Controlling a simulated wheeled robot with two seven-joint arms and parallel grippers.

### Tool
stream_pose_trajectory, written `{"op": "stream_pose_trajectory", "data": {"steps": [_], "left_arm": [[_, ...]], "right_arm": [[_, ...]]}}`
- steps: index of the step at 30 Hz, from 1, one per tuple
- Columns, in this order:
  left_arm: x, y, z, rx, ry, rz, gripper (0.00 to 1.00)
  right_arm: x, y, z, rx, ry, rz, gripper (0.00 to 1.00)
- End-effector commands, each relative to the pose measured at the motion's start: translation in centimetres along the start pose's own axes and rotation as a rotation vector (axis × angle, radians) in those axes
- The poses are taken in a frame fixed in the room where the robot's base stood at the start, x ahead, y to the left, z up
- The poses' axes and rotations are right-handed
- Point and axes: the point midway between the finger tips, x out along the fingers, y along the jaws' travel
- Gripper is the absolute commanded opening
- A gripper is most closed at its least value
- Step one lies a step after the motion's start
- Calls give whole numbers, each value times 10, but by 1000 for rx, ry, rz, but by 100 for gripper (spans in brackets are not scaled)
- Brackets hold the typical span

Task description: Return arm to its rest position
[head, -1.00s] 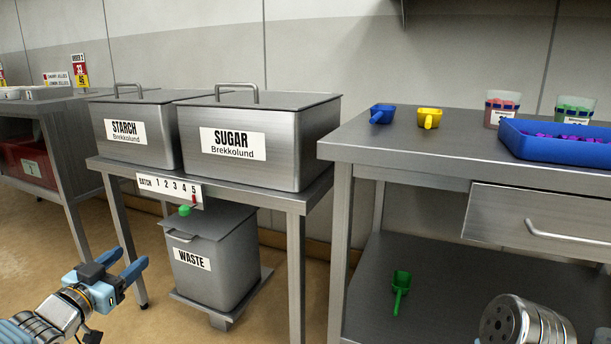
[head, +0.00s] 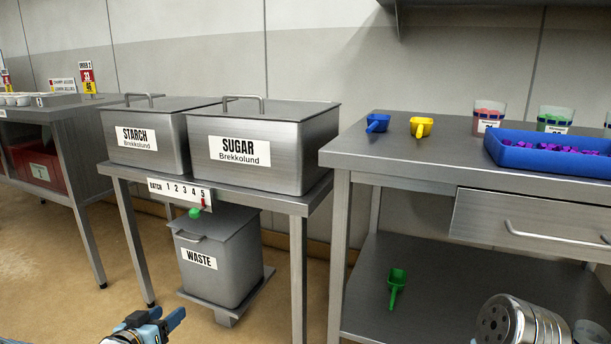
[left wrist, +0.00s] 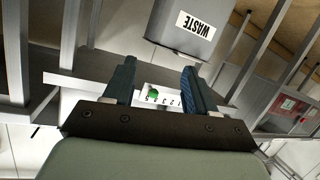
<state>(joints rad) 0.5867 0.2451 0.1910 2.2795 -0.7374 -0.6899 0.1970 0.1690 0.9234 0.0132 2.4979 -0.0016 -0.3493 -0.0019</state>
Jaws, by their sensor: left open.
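My left gripper (head: 172,318) is low at the bottom edge of the head view, in front of the steel table and below the waste bin (head: 222,262). Its jaws are apart and empty. In the left wrist view the gripper (left wrist: 160,80) shows two dark blue fingers spread wide, with the batch strip and a green knob (left wrist: 153,93) seen between them at a distance. The waste bin (left wrist: 180,35) appears upside down there.
The starch bin (head: 150,140) and sugar bin (head: 262,150) stand lidded on the steel table. The batch strip (head: 178,190) hangs on its front edge. The right table holds a blue scoop (head: 377,123), a yellow scoop (head: 421,127) and a blue tray (head: 500,155). A green scoop (head: 397,283) lies on its shelf.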

Motion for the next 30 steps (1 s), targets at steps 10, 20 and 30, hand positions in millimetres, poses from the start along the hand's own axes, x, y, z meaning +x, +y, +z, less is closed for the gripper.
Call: {"op": "stream_pose_trajectory", "data": {"steps": [10,20,30], "left_arm": [[-9,112,186,-299,-600,23,56],[-114,191,310,-374,-1132,-23,56],[-124,195,319,-376,-1174,-31,56]], "right_arm": [[-49,-21,1,-5,-2,-1,36],[-73,-31,2,-9,-3,-2,36],[-73,-31,2,-9,-2,-2,36]]}}
